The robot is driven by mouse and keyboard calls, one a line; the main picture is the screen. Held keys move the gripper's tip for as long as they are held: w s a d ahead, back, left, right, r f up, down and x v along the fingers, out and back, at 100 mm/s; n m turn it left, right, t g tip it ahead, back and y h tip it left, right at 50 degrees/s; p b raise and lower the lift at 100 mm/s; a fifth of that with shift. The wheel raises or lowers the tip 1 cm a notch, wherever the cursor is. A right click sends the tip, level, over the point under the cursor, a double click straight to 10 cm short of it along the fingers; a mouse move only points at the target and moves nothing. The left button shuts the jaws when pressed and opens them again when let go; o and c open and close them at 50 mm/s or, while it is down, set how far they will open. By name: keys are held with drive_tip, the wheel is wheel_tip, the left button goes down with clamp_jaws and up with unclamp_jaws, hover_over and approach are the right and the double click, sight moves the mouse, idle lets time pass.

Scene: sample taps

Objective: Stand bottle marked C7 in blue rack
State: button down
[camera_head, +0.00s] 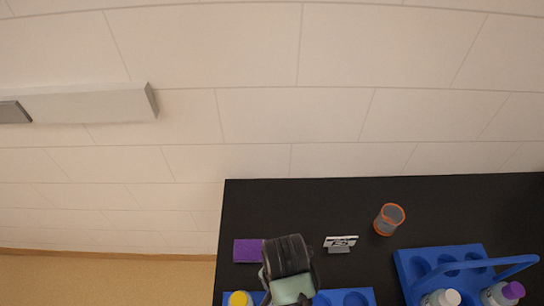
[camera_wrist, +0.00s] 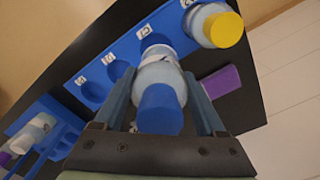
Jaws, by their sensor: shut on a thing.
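My gripper (camera_wrist: 160,88) is shut on a pale bottle (camera_wrist: 157,70) with a blue cap, one finger on each side. It also shows in the head view (camera_head: 287,272), over the rack at the bottom edge. The blue rack (camera_wrist: 112,57) has a row of round holes with small white labels. The held bottle's lower end is at one of these holes, beside a yellow-capped bottle (camera_wrist: 210,24) at the rack's end. I cannot tell whether it is seated or just above the hole. I cannot read the mark on the held bottle. The rack is partly cut off in the head view (camera_head: 343,298).
A blue carrier (camera_head: 412,265) with a raised handle stands at the right, holding a white-capped bottle (camera_head: 441,298) and a purple-capped bottle (camera_head: 502,294). Behind are a purple block (camera_head: 247,251), a small sign (camera_head: 340,243) and an orange-rimmed cup (camera_head: 389,220). The black table's back is mostly clear.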

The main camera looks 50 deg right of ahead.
drive_tip(key=f, duration=0.1)
drive_tip(key=s+f, duration=0.1)
drive_tip(key=f, duration=0.1)
drive_tip(key=shift+f, duration=0.2)
drive_tip(key=shift+w+f+p, duration=0.1)
drive_tip(key=shift+f+p, duration=0.2)
drive_tip(key=shift+f, duration=1.85)
unclamp_jaws()
drive_tip(key=shift+f, duration=0.15)
